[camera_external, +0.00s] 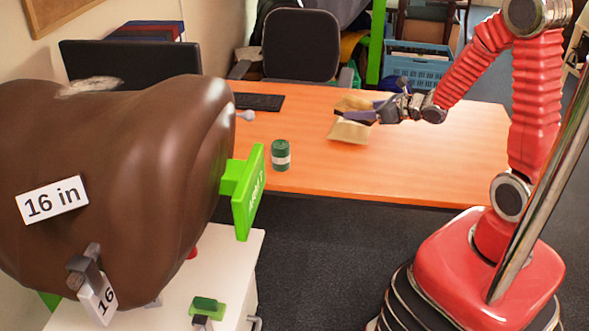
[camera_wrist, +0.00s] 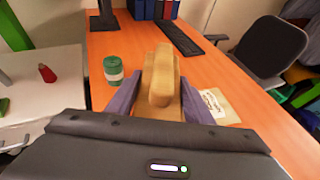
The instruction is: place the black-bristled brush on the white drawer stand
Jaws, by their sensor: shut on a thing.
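My gripper (camera_external: 362,112) is shut on a tan, wooden-looking block (camera_external: 352,103) above the desk. In the wrist view the block (camera_wrist: 160,82) sits between my purple fingers, with a raised ridge along its top. No black bristles show on it; its underside is hidden, so I cannot tell that it is the brush. The white drawer stand (camera_external: 236,272) is at the lower left, far from my gripper. It also shows at the left of the wrist view (camera_wrist: 62,100). A small green piece with a dark part below (camera_external: 208,306) is on the stand's top.
A large brown barrel form (camera_external: 140,150) marked 16 in overhangs the stand, with a green bracket (camera_external: 248,195) jutting right. A green can (camera_external: 281,155) stands on the orange desk (camera_external: 430,150). A tan labelled card (camera_wrist: 218,107) lies beside the held block. A red bottle (camera_wrist: 47,73) is on the stand.

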